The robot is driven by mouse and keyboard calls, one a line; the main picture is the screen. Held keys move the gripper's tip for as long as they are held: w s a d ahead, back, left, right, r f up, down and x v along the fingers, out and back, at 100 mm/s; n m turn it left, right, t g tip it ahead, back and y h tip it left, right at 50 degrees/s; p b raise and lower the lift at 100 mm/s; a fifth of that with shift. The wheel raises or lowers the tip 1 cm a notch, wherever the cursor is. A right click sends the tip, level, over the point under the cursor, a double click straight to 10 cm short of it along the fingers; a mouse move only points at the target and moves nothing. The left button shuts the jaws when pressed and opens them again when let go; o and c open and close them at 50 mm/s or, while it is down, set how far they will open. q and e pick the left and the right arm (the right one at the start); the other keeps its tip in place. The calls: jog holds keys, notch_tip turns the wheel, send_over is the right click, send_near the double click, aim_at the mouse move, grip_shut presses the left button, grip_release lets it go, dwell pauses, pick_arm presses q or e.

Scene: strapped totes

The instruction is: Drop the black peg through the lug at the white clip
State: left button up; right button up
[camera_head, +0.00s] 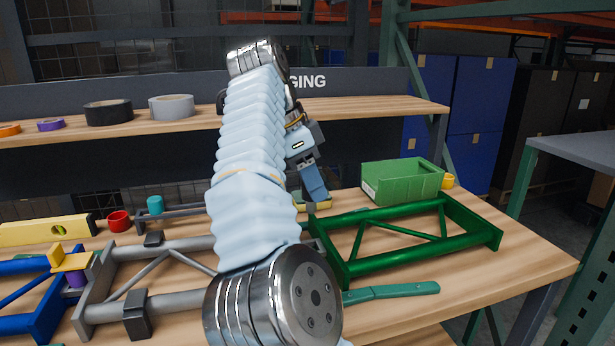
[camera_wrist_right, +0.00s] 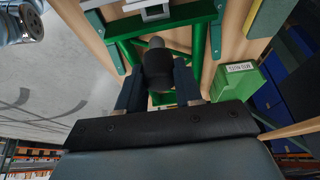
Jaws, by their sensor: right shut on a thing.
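My right gripper (camera_head: 316,196) hangs over the bench behind my arm, beside the green frame (camera_head: 425,238); its tip is partly hidden. In the right wrist view, its fingers (camera_wrist_right: 158,84) are shut on the black peg (camera_wrist_right: 157,66), a dark cylinder with a narrower grey end. The peg is over the green frame, which also shows in the wrist view (camera_wrist_right: 197,48). A pale grey-white bracket (camera_wrist_right: 152,9) sits at the top edge there; I cannot tell whether it is the white clip. The lug is not clearly visible. My left gripper is not in view.
A grey frame (camera_head: 170,247) and a blue frame lie at left, with a yellow clip (camera_head: 70,260) and a purple peg (camera_head: 76,280). A green bin (camera_head: 410,185), a yellow level (camera_head: 40,231) and a teal-handled tool (camera_head: 395,291) are on the bench. Bare wood lies at front right.

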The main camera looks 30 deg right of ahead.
jog(key=shift+f+b, duration=0.4)
jog(key=shift+f, duration=4.55)
jog(key=o, duration=1.2)
jog(key=shift+c, duration=0.2)
jog(key=v, duration=0.7)
jog(key=shift+w+p, duration=0.1)
jog(key=shift+p, duration=0.3)
jog(key=shift+a+r, duration=0.15)
jog(key=shift+r, duration=0.05)
